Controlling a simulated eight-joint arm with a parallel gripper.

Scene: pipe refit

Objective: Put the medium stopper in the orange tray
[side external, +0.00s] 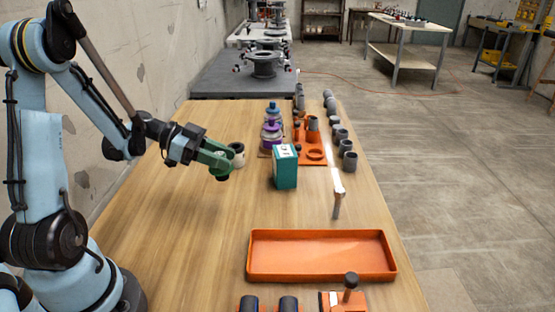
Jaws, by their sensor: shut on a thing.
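The orange tray (318,262) lies empty across the front of the wooden table, its long side facing the camera. My gripper (222,171) has green fingers and is above the table's left part, behind and to the left of the tray. It is shut on a small greyish thing (222,178), mostly hidden by the fingers. I cannot tell for sure whether this is the medium stopper. A dark knobbed piece (351,281) stands in an orange block at the front edge; its kind is unclear.
An upright metal piece (338,202) stands behind the tray. Grey pipe pieces (349,160) line the right edge. The table left of the tray is clear.

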